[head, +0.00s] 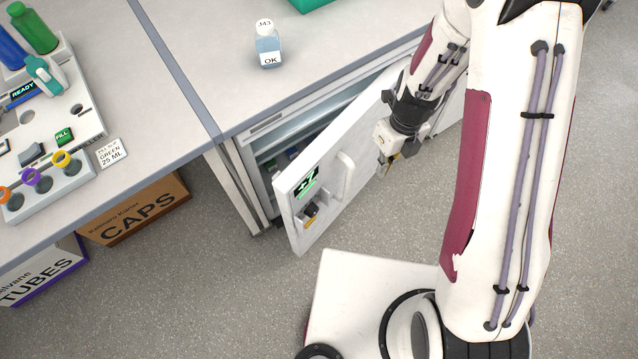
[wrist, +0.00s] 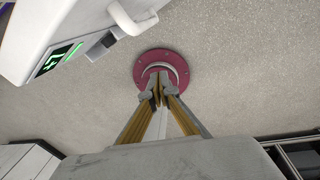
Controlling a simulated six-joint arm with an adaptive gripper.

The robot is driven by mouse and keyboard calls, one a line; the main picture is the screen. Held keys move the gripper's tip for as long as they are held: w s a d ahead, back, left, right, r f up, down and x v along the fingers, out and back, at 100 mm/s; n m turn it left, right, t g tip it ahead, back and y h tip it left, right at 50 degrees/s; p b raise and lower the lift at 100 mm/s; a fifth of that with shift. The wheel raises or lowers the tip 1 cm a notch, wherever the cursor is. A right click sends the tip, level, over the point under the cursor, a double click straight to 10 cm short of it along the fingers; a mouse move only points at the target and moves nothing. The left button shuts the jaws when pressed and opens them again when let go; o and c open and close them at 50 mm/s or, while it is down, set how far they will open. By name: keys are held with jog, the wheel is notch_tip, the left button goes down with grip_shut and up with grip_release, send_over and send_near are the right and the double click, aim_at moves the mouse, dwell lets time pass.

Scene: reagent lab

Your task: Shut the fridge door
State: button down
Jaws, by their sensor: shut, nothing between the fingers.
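The fridge under the bench has a white door (head: 328,188) that stands partly open, swung out toward my base. The door bears a green-lit display (head: 307,183) and a pale handle (head: 346,176). The dark fridge interior (head: 290,150) shows through the gap on the left. My gripper (head: 383,172) is beside the outer face of the door, to the right of the handle, shut and empty. In the wrist view my gripper (wrist: 160,100) points down past the door (wrist: 60,35), and the handle (wrist: 132,18) is at the top. I see no contact between them.
The bench top (head: 190,60) holds a labelled bottle (head: 268,45) above the fridge. A rack with coloured caps (head: 45,185) stands at the left. A CAPS box (head: 135,210) is under the bench. The speckled floor (head: 225,290) before the door is open, apart from my base.

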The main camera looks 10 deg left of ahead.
jog(key=s+m+g+y, duration=0.1)
jog(key=s+m+y, duration=0.2)
jog(key=s+m, duration=0.35)
jog(key=a+r+m+t+y, duration=0.1)
jog(key=a+r+m+y, duration=0.2)
jog(key=a+m, duration=0.2)
jog(key=m, duration=0.3)
jog(key=shift+a+y, duration=0.2)
jog(key=shift+y, duration=0.1)
jog(key=shift+s+a+f+m, duration=0.1)
jog(key=shift+f+m, duration=0.1)
jog(key=shift+m, duration=0.05)
send_near(306, 192)
jog(key=shift+x, duration=2.45)
